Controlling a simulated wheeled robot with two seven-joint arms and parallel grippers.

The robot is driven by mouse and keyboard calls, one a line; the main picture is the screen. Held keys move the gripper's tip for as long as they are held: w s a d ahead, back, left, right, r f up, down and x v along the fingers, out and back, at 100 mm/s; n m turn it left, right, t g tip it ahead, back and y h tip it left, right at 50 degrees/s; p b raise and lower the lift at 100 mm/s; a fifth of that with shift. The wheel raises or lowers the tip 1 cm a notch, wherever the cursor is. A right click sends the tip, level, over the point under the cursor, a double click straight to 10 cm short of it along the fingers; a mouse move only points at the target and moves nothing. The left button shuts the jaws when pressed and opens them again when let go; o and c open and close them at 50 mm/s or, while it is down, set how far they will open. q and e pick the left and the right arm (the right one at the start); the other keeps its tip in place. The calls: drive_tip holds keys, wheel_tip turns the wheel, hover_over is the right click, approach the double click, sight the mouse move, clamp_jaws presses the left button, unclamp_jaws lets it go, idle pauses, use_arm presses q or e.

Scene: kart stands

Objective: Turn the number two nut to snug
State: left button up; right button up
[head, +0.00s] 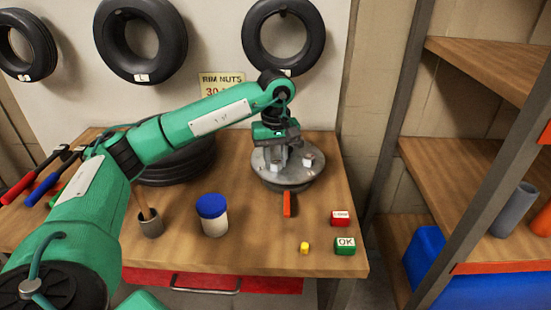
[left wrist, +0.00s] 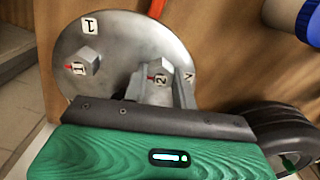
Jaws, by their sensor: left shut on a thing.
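A round grey metal rim (head: 262,178) lies flat on the bench, with nuts standing on it. It also shows in the left wrist view (left wrist: 115,45). The number two nut (left wrist: 154,92), with a white 2 tag and a red mark, is near the middle front of that view. Another nut (left wrist: 84,62), tagged 1, stands apart to its left; a nut also shows at the rim's right in the head view (head: 307,160). My left gripper (head: 277,152) points down over the rim, shut on the number two nut. The fingers partly hide this nut. My right gripper is out of view.
An orange strip (head: 288,204) lies in front of the rim.

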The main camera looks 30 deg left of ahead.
use_arm(q)
drive_tip(key=o, duration=1)
drive_tip(key=shift+r, duration=0.1)
wheel_tip(320, 180, up, 9)
wheel_tip(320, 180, up, 5)
hover_over(276, 161)
drive_tip(key=shift+p, duration=0.35)
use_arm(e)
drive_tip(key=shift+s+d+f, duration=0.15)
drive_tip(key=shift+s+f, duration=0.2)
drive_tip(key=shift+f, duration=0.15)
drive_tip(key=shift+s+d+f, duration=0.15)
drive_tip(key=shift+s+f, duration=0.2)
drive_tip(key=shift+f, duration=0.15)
